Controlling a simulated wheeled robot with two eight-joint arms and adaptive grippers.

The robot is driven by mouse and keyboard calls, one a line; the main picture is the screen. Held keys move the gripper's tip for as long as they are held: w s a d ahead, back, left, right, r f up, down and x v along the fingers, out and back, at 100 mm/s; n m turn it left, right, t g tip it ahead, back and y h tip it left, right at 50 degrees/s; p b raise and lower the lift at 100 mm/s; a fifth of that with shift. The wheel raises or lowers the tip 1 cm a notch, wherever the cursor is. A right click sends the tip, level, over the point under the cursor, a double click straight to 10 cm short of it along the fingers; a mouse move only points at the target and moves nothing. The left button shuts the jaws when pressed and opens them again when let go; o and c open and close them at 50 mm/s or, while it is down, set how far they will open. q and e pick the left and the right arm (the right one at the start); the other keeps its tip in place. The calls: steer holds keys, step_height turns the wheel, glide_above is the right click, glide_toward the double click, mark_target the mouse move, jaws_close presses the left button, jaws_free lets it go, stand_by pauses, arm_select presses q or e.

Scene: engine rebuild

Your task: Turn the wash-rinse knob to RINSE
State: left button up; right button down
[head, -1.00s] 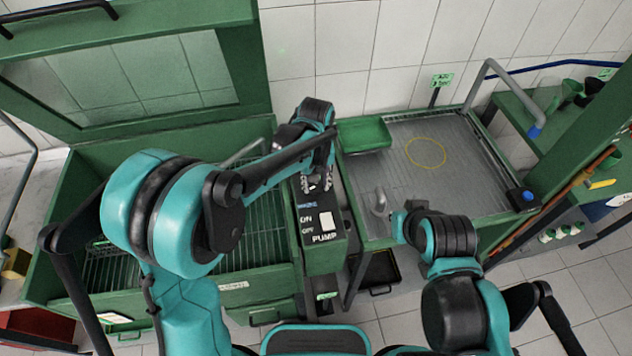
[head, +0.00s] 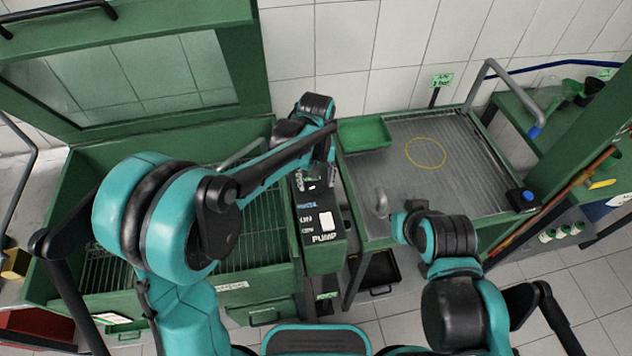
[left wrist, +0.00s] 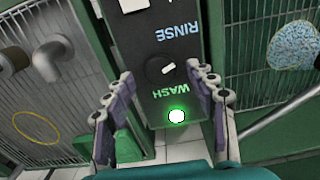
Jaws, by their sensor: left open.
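The control panel (head: 325,255) stands between the two green basins in the head view, and the left wrist view shows its face close up. The wash-rinse knob (left wrist: 159,69) is a small dark round knob with a white pointer. It sits between the RINSE label (left wrist: 178,33) above and the WASH label (left wrist: 170,89) below. A lit green-rimmed lamp (left wrist: 177,116) glows by WASH. My left gripper (left wrist: 163,88) is open, its fingers on either side of the panel and apart from the knob.
A white PUMP switch (head: 326,222) is on the panel's near part. The left basin (head: 253,225) has a wire grid and a raised windowed lid (head: 120,75). The right basin (head: 455,195) has a small green tray (head: 364,134) and a grey spout (head: 380,202).

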mark_target(316, 186)
arm_select(q)
step_height(316, 186, up, 11)
steer(key=shift+f, duration=0.15)
stand_by(0.5)
